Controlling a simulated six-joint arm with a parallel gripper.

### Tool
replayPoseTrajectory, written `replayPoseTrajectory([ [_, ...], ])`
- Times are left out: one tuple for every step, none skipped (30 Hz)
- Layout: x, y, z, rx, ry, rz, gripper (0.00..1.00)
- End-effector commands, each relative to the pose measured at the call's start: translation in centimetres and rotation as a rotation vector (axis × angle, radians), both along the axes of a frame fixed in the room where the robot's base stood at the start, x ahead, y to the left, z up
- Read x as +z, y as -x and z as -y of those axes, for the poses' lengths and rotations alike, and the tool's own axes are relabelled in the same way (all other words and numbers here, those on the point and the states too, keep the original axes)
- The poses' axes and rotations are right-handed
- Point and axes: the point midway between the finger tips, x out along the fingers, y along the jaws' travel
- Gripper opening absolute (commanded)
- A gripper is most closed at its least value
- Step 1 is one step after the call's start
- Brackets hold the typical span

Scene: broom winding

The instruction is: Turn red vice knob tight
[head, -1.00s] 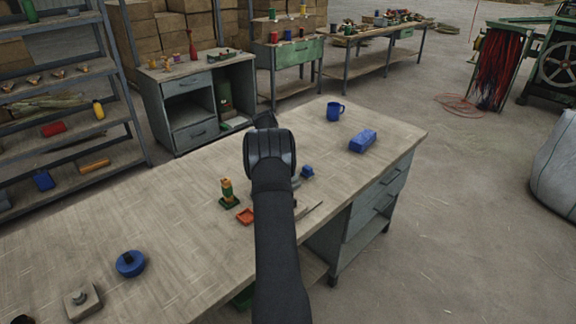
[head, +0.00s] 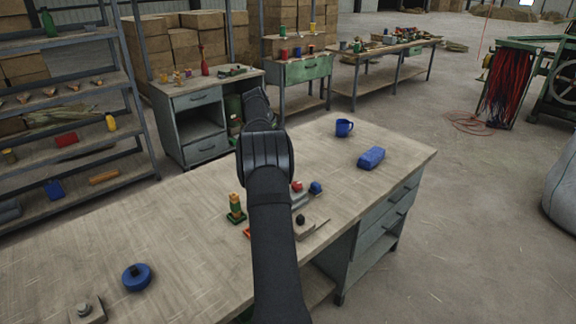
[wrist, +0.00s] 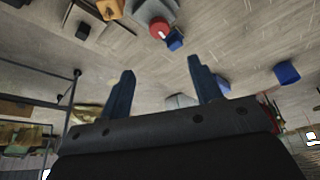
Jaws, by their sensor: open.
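The red vice knob (head: 297,186) sits on the small grey vice (head: 300,199) on the workbench, just right of my arm, which hides part of the vice. The knob also shows in the wrist view (wrist: 159,28), round and red, with the vice's grey body (wrist: 152,10) behind it. My gripper (wrist: 163,80) is open and empty. Its two dark fingers are apart, and the knob lies beyond their tips, not touched. In the head view my own arm covers the fingers.
A small blue block (head: 316,187) stands close beside the knob. A green-and-yellow piece (head: 236,208) stands left of my arm. A blue mug (head: 344,127) and a blue box (head: 371,157) are farther right.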

Motion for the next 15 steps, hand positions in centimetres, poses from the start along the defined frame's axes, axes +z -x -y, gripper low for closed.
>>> replayPoseTrajectory([
  [0.8,0.0,-0.4,0.001,-0.001,0.003,0.58],
  [1.2,0.1,-0.5,0.001,-0.001,0.002,0.58],
  [1.6,0.1,-0.7,0.001,-0.001,0.002,0.58],
  [1.8,0.2,-0.8,0.001,-0.001,0.003,0.58],
  [2.0,0.2,-0.9,0.002,0.0,0.001,0.58],
  [2.3,0.2,-0.9,0.001,0.0,0.001,0.58],
  [2.4,0.3,-1.0,0.001,0.0,0.001,0.58],
  [2.5,0.3,-1.0,0.001,0.0,0.001,0.58],
  [2.5,0.3,-1.0,0.001,0.0,0.0,0.58],
  [2.6,0.3,-1.0,0.001,0.0,0.0,0.58],
  [2.6,0.3,-1.1,0.001,0.0,0.0,0.58],
  [2.6,0.3,-1.1,0.001,0.0,0.0,0.58],
  [2.6,0.3,-1.0,0.001,0.0,0.0,0.58],
  [2.5,0.3,-1.0,0.001,0.0,0.0,0.58],
  [2.6,0.3,-1.0,0.001,0.0,0.0,0.58],
])
